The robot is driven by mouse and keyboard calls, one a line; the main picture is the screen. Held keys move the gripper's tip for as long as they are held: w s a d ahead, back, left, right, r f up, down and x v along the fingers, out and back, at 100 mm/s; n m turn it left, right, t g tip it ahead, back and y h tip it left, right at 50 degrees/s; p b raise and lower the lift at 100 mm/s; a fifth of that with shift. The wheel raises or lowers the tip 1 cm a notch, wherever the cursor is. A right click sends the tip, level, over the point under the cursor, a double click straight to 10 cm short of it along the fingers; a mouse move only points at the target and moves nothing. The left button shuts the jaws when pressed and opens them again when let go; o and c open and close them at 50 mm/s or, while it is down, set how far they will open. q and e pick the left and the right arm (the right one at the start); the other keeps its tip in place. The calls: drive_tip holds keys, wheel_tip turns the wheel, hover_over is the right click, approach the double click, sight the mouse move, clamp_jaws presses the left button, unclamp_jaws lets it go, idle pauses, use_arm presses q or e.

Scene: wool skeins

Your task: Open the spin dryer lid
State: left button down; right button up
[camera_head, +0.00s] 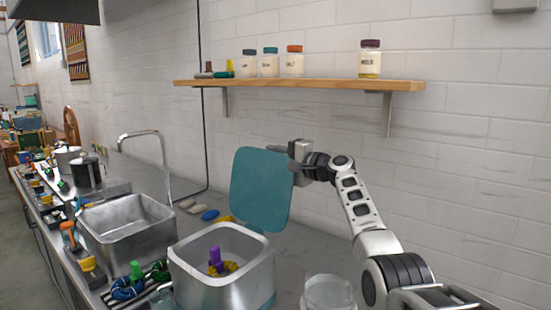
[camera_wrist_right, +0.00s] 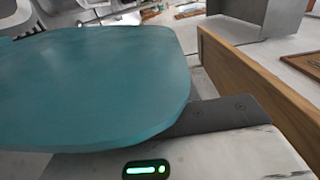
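The spin dryer (camera_head: 222,285) is a pale, metallic tub on the counter, its top open. Its teal lid (camera_head: 260,190) stands raised, nearly upright, at the back of the tub. A purple and yellow item (camera_head: 217,264) shows inside the tub. My right gripper (camera_head: 296,165) is at the lid's upper right edge, touching or very close to it. Its fingertips are partly hidden, so I cannot tell whether it grips the lid. The lid (camera_wrist_right: 95,85) fills much of the right wrist view. My left gripper is not in view.
A wooden shelf (camera_head: 300,84) with several jars hangs on the wall above the lid. A steel sink (camera_head: 128,228) with a tap lies left of the dryer. A clear round container (camera_head: 329,294) stands right of the tub. Coloured skeins (camera_head: 128,287) lie at front left.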

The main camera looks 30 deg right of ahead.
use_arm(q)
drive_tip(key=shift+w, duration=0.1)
